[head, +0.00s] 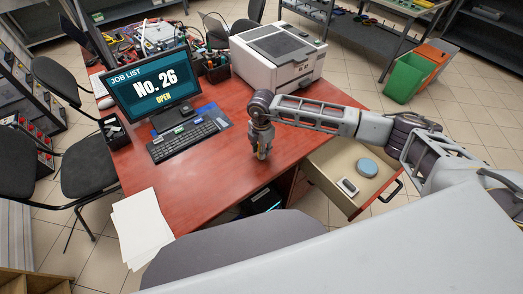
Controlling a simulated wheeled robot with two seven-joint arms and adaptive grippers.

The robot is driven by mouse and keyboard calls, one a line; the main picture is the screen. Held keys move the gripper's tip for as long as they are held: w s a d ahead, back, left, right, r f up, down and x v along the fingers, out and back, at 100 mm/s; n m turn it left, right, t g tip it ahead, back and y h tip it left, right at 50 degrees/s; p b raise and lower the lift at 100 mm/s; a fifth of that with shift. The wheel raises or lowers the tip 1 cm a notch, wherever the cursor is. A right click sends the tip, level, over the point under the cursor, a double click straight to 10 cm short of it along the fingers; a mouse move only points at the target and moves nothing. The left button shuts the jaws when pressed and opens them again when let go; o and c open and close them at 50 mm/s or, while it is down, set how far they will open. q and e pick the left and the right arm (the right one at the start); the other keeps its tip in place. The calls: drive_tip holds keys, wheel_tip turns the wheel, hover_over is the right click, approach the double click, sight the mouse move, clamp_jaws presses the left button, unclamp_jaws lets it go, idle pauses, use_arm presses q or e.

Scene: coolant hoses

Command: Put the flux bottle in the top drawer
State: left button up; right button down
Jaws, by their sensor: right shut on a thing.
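My right gripper (261,151) points down over the red desk, in front of the white printer and right of the keyboard. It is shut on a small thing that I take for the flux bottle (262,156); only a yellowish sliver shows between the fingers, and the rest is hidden. I cannot tell whether it touches the desk. An open drawer (326,184) juts out at the desk's right side, below the desktop. A round blue thing (367,168) and a small grey-black thing (347,187) lie in it. My left gripper is not in view.
A monitor (153,88), a keyboard (188,140) and a white printer (279,57) stand on the desk (215,185). White papers (147,228) lie at its front left. A grey chair (230,240) is close in front. The desktop around the gripper is clear.

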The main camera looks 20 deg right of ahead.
drive_tip(key=shift+r+b, duration=0.4)
drive_tip(key=shift+r, duration=4.6)
drive_tip(key=shift+n, duration=0.4)
